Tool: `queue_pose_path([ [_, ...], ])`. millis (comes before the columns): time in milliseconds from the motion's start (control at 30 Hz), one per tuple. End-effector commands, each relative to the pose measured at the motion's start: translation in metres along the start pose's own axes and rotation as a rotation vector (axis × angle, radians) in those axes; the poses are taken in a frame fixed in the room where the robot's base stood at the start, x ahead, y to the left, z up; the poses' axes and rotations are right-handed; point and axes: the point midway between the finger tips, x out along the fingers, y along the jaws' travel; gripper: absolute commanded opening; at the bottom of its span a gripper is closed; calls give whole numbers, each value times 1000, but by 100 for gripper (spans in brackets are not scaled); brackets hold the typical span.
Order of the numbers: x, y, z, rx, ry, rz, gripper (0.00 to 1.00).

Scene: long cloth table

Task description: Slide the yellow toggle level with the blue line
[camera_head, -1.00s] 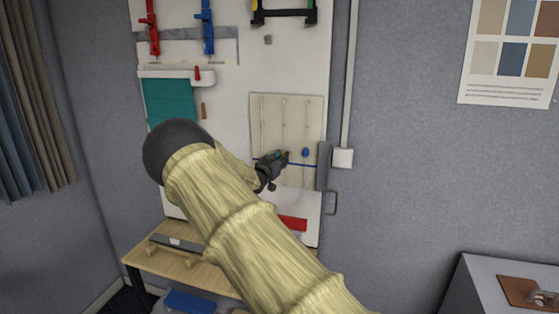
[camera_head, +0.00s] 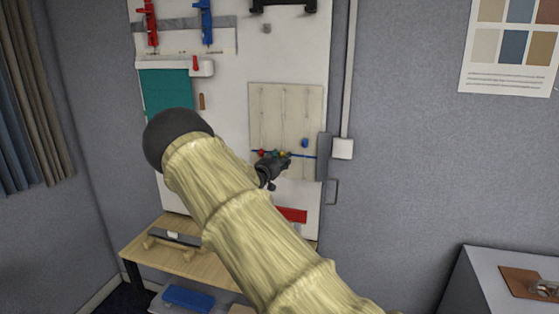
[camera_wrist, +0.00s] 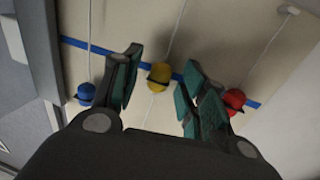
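The yellow toggle (camera_wrist: 159,73) hangs on its cord on the beige panel (camera_head: 313,105). In the wrist view it sits over the blue line (camera_wrist: 75,43). My gripper (camera_wrist: 160,80) is open, with one teal-padded finger on each side of the yellow toggle and a small gap visible on both sides. In the head view my gripper (camera_head: 276,160) is at the panel's lower part and partly hides the toggles and line.
The red toggle (camera_wrist: 234,98) is on the blue line, close beside one finger. The blue toggle (camera_wrist: 86,93) is off the line; in the head view it (camera_head: 304,142) is above it.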

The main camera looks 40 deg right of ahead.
Motion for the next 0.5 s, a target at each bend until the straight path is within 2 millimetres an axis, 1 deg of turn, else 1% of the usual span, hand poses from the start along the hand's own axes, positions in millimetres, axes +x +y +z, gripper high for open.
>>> queue_pose_path([
  [267,-3,-1,0,0,0,-1,43],
  [367,-11,-2,0,0,0,-2,43],
  [500,-32,-2,0,1,0,-2,43],
])
